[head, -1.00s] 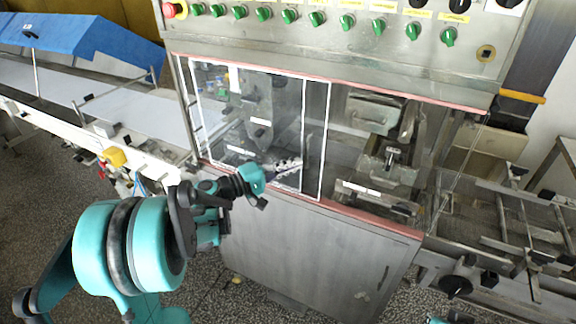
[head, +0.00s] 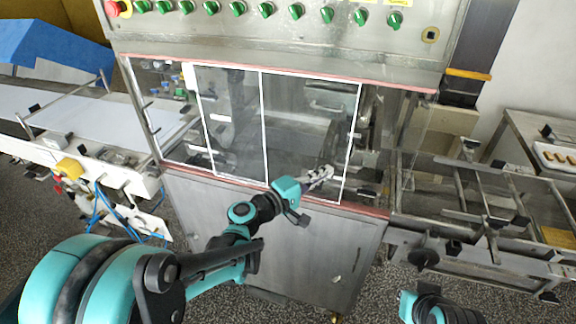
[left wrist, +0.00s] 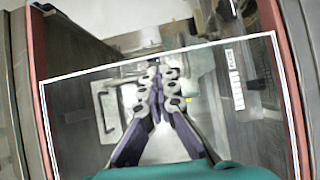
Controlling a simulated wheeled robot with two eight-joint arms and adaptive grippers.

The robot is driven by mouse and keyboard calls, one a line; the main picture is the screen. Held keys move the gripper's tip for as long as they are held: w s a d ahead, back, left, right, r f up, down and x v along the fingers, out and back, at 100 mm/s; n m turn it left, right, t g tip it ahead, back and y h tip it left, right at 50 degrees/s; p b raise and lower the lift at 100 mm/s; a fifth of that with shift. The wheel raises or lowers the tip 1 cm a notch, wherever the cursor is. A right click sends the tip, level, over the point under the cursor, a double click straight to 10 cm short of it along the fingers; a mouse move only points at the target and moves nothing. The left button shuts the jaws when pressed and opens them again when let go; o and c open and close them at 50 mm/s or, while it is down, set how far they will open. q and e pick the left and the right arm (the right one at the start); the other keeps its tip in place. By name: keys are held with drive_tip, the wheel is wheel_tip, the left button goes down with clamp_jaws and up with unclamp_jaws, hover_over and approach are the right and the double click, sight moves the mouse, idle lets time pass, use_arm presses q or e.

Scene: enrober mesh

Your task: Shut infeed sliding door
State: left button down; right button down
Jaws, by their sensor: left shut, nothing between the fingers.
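The clear sliding door (head: 232,120), with white-edged panes, stands across the middle of the machine's front opening.
A control panel (head: 250,30) with green knobs is above the opening. A belt conveyor (head: 90,115) with a yellow box stands at left, a metal rail frame (head: 480,210) at right. The steel cabinet front (head: 290,250) is below. Open floor lies around it.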

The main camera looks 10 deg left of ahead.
use_arm(q)
drive_tip(key=s+d, duration=0.1)
drive_tip(key=d, duration=1.4)
use_arm(e)
drive_tip(key=shift+f, duration=0.2)
